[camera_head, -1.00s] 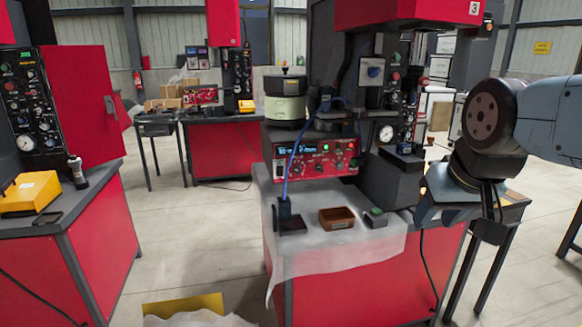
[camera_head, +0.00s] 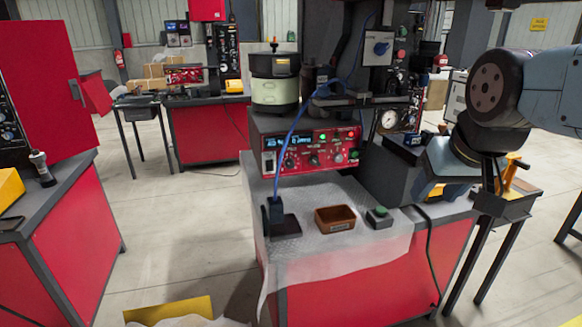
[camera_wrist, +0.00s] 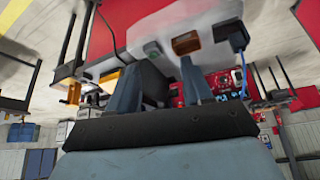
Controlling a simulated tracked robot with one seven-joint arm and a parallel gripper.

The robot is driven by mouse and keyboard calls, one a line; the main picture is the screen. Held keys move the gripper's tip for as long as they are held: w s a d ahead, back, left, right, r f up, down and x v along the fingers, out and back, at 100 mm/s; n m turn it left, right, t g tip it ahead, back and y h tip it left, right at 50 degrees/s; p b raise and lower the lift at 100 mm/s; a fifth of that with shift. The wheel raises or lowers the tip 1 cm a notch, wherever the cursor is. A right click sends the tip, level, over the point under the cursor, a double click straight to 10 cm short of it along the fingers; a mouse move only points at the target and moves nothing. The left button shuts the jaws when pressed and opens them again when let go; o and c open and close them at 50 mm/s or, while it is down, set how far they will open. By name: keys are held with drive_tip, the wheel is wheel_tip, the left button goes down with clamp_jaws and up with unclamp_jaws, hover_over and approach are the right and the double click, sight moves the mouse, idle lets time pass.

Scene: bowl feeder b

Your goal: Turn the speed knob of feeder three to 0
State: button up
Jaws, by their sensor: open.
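The red feeder control box (camera_head: 312,150) stands on the bench below the bowl feeder (camera_head: 275,82). Its front has a lit blue display, a green light and several small dark knobs (camera_head: 314,160). Which knob sets speed, and any scale marks, are too small to read. My gripper (camera_head: 440,170) is right of the box in the head view, apart from it, partly hidden by my arm. In the wrist view my gripper (camera_wrist: 158,68) is open and empty, its two grey fingers spread. The red box (camera_wrist: 222,82) shows there beyond the right finger.
A brown tray (camera_head: 335,226), a dark box with a green button (camera_head: 379,217) and a blue cable (camera_head: 284,160) are on the bench before the control box. A dark press stand with a gauge (camera_head: 389,119) stands right.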

sight(291, 165)
drive_tip(key=shift+o, duration=0.7)
drive_tip(key=shift+w+a, duration=0.1)
drive_tip(key=shift+w, duration=0.35)
drive_tip(key=w+a+f+t+y, duration=0.1)
drive_tip(key=w+a+f+t, duration=0.15)
drive_tip(key=w, duration=0.55)
drive_tip(key=w+a+f+t, duration=0.1)
drive_tip(key=w+a+f, duration=0.2)
drive_tip(key=w, duration=0.5)
drive_tip(key=w+a+f+t+y, duration=0.1)
drive_tip(key=w+a+f+t, duration=0.15)
drive_tip(key=w, duration=0.55)
drive_tip(key=w+a+f+n+t+y, duration=0.3)
drive_tip(key=w+a+f+t, duration=0.35)
drive_tip(key=a+f, duration=0.5)
drive_tip(key=shift+g, duration=0.35)
drive_tip(key=x, duration=1.4)
drive_tip(key=shift+w+a, duration=0.1)
drive_tip(key=shift+a, duration=0.15)
drive_tip(key=shift+c, duration=0.2)
